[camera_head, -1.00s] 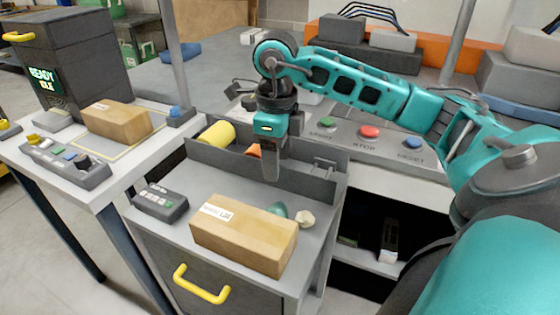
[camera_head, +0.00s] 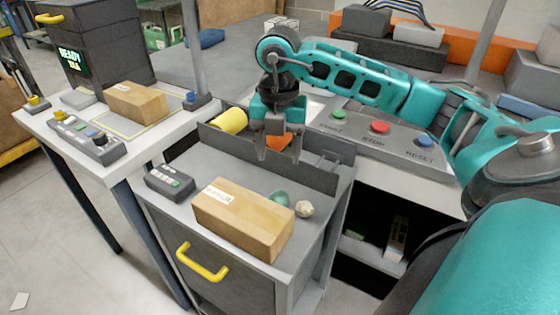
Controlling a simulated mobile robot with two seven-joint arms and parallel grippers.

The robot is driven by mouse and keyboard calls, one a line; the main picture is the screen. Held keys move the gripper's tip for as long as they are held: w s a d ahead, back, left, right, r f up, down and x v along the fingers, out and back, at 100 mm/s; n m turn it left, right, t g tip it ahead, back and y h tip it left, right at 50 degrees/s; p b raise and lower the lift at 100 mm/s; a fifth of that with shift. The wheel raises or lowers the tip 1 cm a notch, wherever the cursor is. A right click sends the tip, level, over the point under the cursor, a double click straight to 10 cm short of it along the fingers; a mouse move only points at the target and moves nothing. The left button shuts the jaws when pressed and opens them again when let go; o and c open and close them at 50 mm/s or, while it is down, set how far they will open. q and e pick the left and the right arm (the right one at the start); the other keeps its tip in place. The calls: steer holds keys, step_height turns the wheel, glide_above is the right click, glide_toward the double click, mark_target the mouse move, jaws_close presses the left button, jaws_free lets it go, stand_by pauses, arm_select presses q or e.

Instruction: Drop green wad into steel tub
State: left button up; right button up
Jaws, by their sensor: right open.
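The green wad (camera_head: 279,198) is a small crumpled teal lump on the grey cabinet top, partly hidden behind a cardboard box (camera_head: 238,222). A beige wad (camera_head: 304,208) lies right beside it. My right gripper (camera_head: 279,156) is open, pointing down above the back of the cabinet, behind the green wad and apart from it. An orange item (camera_head: 278,142) shows between its fingers, further back. No steel tub is clearly recognisable; a grey upright panel (camera_head: 314,172) runs along the cabinet's back, with a yellow roll (camera_head: 230,121) behind it. My left gripper is out of view.
A dark button box (camera_head: 170,182) sits left on the cabinet top. A console with STOP and RESET buttons (camera_head: 378,128) stands behind to the right. A side table with another box (camera_head: 137,102) is at left. Little cabinet top is free.

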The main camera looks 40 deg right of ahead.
glide_above(278, 192)
steer(key=f, duration=0.6)
steer(key=shift+d+f+b, duration=0.2)
steer(key=shift+f+b, duration=0.1)
steer(key=shift+f, duration=0.05)
steer(key=shift+a+f, duration=0.15)
steer(key=shift+f, duration=1.2)
steer(key=shift+a+f, duration=0.1)
steer(key=shift+f, duration=1.25)
steer(key=shift+c, duration=0.2)
steer(key=c, duration=0.7)
step_height(278, 192, up, 20)
steer(key=shift+r+p, duration=0.1)
steer(key=shift+p, duration=0.95)
